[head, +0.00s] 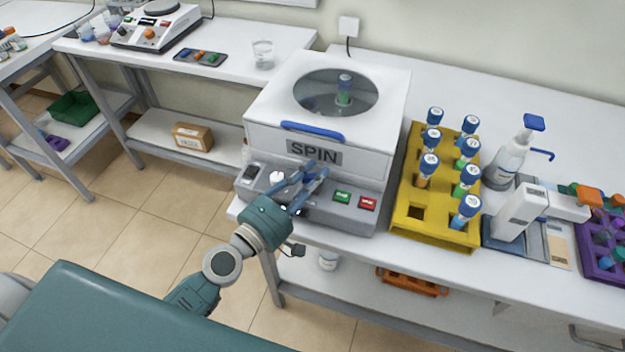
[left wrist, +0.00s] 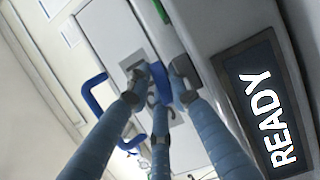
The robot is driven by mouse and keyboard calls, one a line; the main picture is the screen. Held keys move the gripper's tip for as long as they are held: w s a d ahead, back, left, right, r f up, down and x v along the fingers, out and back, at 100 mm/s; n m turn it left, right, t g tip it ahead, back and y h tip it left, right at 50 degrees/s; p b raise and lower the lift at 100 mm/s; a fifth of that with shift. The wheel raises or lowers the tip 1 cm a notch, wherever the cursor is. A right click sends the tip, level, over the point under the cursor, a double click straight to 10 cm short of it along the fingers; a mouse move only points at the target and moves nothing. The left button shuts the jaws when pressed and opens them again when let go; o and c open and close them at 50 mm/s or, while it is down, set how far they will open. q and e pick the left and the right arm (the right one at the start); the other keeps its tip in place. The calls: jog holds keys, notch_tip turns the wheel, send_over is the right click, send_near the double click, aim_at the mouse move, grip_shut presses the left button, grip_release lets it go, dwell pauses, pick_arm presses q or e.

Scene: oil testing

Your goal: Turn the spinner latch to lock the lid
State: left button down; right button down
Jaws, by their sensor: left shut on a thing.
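The white spinner (head: 262,135) stands on the bench with its lid (head: 395,85) down. A blue-capped tube (head: 344,88) shows through the lid's round window. A blue handle (head: 312,130) is on the lid's front edge, and it also shows in the left wrist view (left wrist: 92,97). My left gripper (head: 306,172) is at the front of the spinner, below the SPIN label. Its fingers are shut on the blue latch (left wrist: 160,84), which they partly hide. The latch's exact angle is hard to tell. My right gripper is not in view.
The front panel has a green button (head: 342,197) and a red button (head: 367,203) right of my gripper. The small screen reads READY (left wrist: 268,118). A yellow rack (head: 432,232) with several capped tubes stands close on the right. The floor in front is clear.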

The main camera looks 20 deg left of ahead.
pick_arm(q)
jog(key=shift+m+g+h, duration=0.3)
jog(key=shift+m+h, duration=0.1)
jog(key=shift+h, duration=0.2)
jog(key=c, duration=1.8)
grip_release()
jog(key=shift+s, duration=0.1)
jog(key=shift+s+a+f, duration=0.1)
jog(key=shift+s+a, duration=0.2)
jog(key=shift+s, duration=0.25)
jog(key=v, duration=1)
jog(key=shift+s+a, duration=0.15)
jog(key=shift+s, duration=0.15)
